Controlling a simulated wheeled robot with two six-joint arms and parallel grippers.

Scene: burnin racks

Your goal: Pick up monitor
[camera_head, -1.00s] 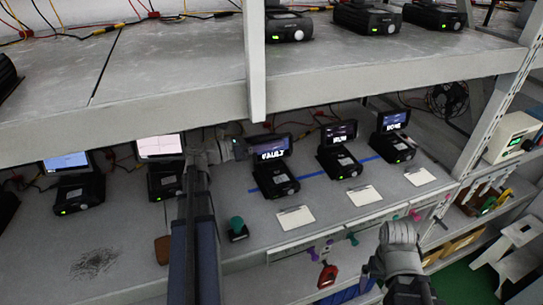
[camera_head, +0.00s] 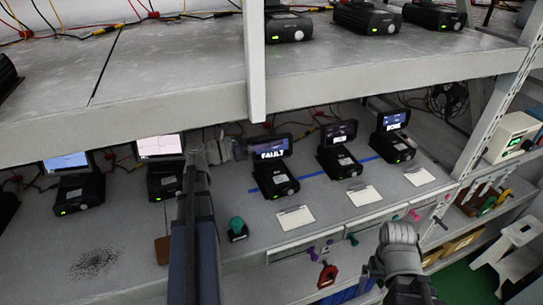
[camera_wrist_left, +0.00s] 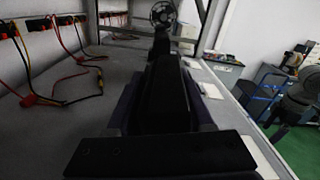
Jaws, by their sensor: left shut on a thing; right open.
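The monitor reading FAULT (camera_head: 271,149) stands on the lower shelf, its screen on a black base unit (camera_head: 277,180) with a green light. My left gripper (camera_head: 240,148) is at the left edge of this screen and shut on it. In the left wrist view a dark body (camera_wrist_left: 168,95) lies between the fingers; its screen face is hidden there. I see no clear gap between the base unit and the shelf. My right gripper (camera_head: 372,271) is open and empty, in front of the shelf edge at the lower right.
Monitors reading RUN (camera_head: 339,133) and DONE (camera_head: 392,121) stand to the right, with white cards (camera_head: 296,217) in front. A monitor with a pale screen (camera_head: 159,146) stands left of my arm. A green knob (camera_head: 237,225) is near the front. The upper shelf (camera_head: 180,75) overhangs.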

